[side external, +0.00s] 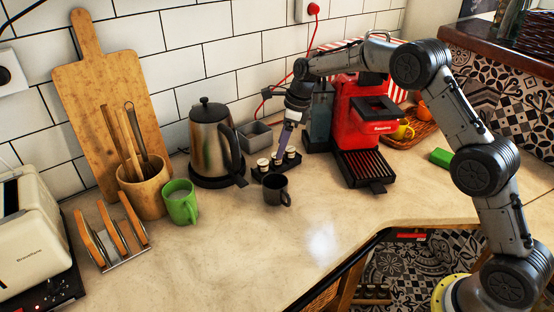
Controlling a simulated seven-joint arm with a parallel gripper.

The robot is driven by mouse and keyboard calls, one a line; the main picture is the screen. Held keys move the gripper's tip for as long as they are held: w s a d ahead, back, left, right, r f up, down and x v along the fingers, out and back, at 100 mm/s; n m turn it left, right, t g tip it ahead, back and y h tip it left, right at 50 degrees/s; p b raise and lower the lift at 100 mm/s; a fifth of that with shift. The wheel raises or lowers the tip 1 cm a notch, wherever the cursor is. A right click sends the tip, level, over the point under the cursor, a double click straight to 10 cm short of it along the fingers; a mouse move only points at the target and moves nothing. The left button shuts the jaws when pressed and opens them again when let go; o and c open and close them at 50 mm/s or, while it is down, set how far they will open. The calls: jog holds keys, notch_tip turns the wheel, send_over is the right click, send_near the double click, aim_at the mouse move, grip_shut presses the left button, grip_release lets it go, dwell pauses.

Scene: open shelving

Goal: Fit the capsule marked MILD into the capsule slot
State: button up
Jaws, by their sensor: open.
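Several small capsules with pale tops stand in a dark holder (258,177) on the counter, right of the kettle. Their markings are too small to read, so I cannot tell which one is MILD. My gripper (281,152) points down over the holder, with its fingertips at the capsules. It is open; whether a capsule lies between the fingers is unclear. The red coffee machine (345,115) stands right of the holder, with a black drip tray (366,168) in front. Its capsule slot cannot be made out, and my arm passes in front of the machine's top.
A black mug (277,190) stands just in front of the holder. The steel kettle (210,145) is close on the left, and a grey bin (255,135) is behind. A green mug (180,202) stands farther left. The front middle of the counter (300,245) is clear.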

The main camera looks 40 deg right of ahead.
jog(key=x, duration=0.3)
jog(key=shift+w+f, duration=0.15)
jog(key=shift+f, duration=0.05)
grip_shut()
